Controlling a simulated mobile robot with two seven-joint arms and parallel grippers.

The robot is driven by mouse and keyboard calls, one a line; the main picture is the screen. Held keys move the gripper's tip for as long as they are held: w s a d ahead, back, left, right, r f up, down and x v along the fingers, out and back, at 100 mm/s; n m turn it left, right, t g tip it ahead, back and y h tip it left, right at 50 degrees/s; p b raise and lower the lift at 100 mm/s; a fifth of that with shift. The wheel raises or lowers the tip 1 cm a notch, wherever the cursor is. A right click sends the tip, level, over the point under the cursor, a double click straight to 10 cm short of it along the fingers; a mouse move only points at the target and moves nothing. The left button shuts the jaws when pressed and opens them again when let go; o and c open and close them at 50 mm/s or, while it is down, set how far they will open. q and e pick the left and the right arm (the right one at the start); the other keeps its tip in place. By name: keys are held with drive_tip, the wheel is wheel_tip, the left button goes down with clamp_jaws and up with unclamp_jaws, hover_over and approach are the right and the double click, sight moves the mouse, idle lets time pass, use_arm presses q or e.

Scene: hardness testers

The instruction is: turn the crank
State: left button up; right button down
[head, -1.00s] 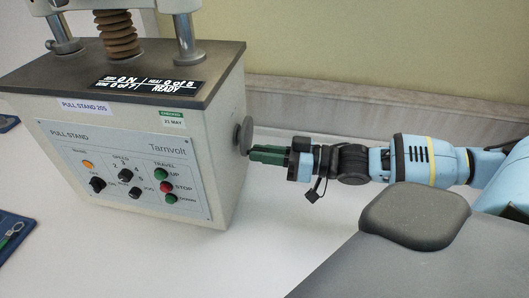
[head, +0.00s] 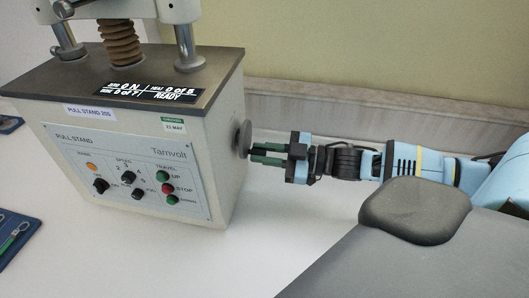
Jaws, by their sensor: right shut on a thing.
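The crank is a grey round disc (head: 243,138) on the right side wall of the pull stand (head: 120,150). A short dark knob or handle at the disc is mostly hidden by my fingers. My right gripper (head: 254,154) reaches in from the right with its green fingers at the disc, shut on the crank's handle. The stand's front panel has an orange lamp, black knobs and green and red buttons. My left gripper is not in view.
A blue mat (head: 16,238) with a green-handled tool lies at the left edge. The white table is clear in front of and to the right of the stand. A wall with a grey ledge (head: 400,115) runs behind.

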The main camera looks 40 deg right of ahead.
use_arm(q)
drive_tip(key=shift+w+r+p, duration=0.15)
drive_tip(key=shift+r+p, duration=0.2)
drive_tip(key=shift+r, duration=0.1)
use_arm(e)
drive_tip(key=shift+w+d+r+n, duration=0.1)
drive_tip(key=shift+w+d+n, duration=0.05)
drive_tip(key=shift+n, duration=0.6)
drive_tip(key=shift+w+d+f+n, duration=0.1)
drive_tip(key=shift+d+n, duration=0.05)
drive_tip(key=shift+n, duration=0.55)
drive_tip(key=shift+w+d+r+n, duration=0.1)
drive_tip(key=shift+w+d+n, duration=0.05)
drive_tip(key=shift+n, duration=0.6)
drive_tip(key=c, duration=1.3)
unclamp_jaws()
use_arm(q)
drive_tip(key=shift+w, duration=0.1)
use_arm(e)
drive_tip(key=shift+d, duration=0.15)
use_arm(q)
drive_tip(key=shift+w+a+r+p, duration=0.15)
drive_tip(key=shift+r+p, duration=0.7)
use_arm(e)
drive_tip(key=v, duration=0.7)
drive_tip(key=shift+s+d, duration=0.15)
drive_tip(key=shift+s, duration=0.15)
